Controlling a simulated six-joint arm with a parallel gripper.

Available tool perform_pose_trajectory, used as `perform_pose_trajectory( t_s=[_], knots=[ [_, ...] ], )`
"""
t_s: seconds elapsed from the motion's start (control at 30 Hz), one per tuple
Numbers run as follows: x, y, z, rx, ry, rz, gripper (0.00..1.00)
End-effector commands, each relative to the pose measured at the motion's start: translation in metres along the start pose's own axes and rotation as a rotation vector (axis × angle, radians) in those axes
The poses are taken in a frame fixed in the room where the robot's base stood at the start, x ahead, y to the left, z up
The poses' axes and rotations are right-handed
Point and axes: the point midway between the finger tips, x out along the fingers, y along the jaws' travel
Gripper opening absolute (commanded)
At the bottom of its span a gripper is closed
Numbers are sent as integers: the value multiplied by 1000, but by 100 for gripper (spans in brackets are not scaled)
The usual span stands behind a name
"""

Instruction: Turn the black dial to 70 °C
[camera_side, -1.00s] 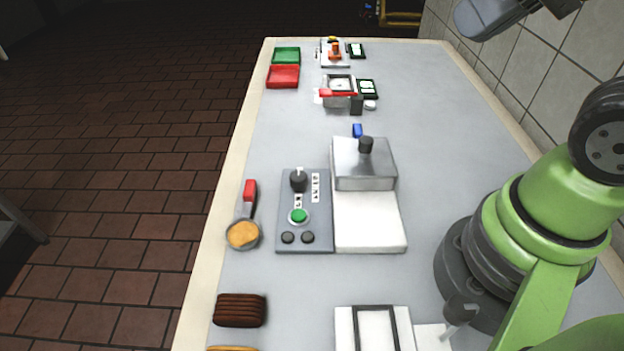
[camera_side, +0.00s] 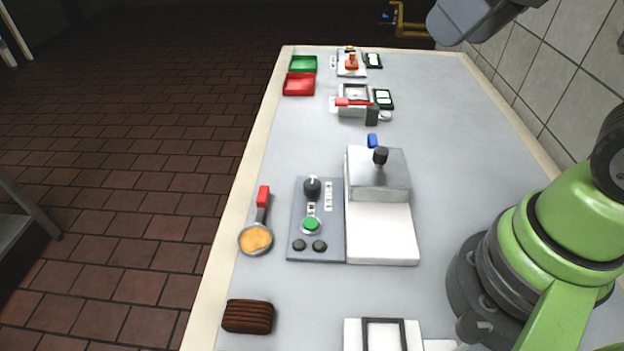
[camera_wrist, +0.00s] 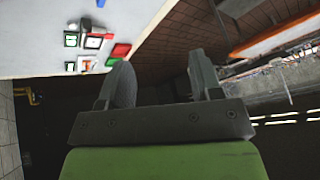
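The black dial (camera_side: 312,187) sits at the top of a grey control panel (camera_side: 330,245) on the table in the side view. White label strips with small marks lie beside and below it, too small to read. A green button (camera_side: 311,224) and two dark knobs are lower on the panel. My gripper (camera_wrist: 160,80) shows in the wrist view with its two fingers apart and nothing between them. It is outside the side view, where only my arm shows at the right. The wrist view does not show the dial.
A white and metal press with a black knob (camera_side: 380,156) adjoins the panel's right side. A ladle (camera_side: 256,238) with orange contents and a brown ridged block (camera_side: 248,316) lie to the left. Red (camera_side: 299,84) and green (camera_side: 303,64) trays stand at the far end. The table's middle right is clear.

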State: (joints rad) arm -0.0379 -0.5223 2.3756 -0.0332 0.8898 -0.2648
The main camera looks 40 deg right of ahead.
Motion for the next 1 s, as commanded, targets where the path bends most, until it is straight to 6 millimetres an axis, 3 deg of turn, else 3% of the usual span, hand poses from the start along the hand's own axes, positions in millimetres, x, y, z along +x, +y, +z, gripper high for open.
perform_pose_trajectory(
  t_s=[0.1, 0.3, 0.43, 0.6, 0.8, 1.0],
  knots=[
    [28, -3, -24, -277, -103, 5, 59],
    [88, -9, -52, -768, -261, -39, 59],
    [137, -14, -58, -1090, -360, -103, 59],
    [199, -18, -52, -1461, -466, -215, 59],
    [241, -19, -39, -1709, -527, -315, 59],
    [257, -17, -31, -1760, -539, -339, 59]
  ],
)
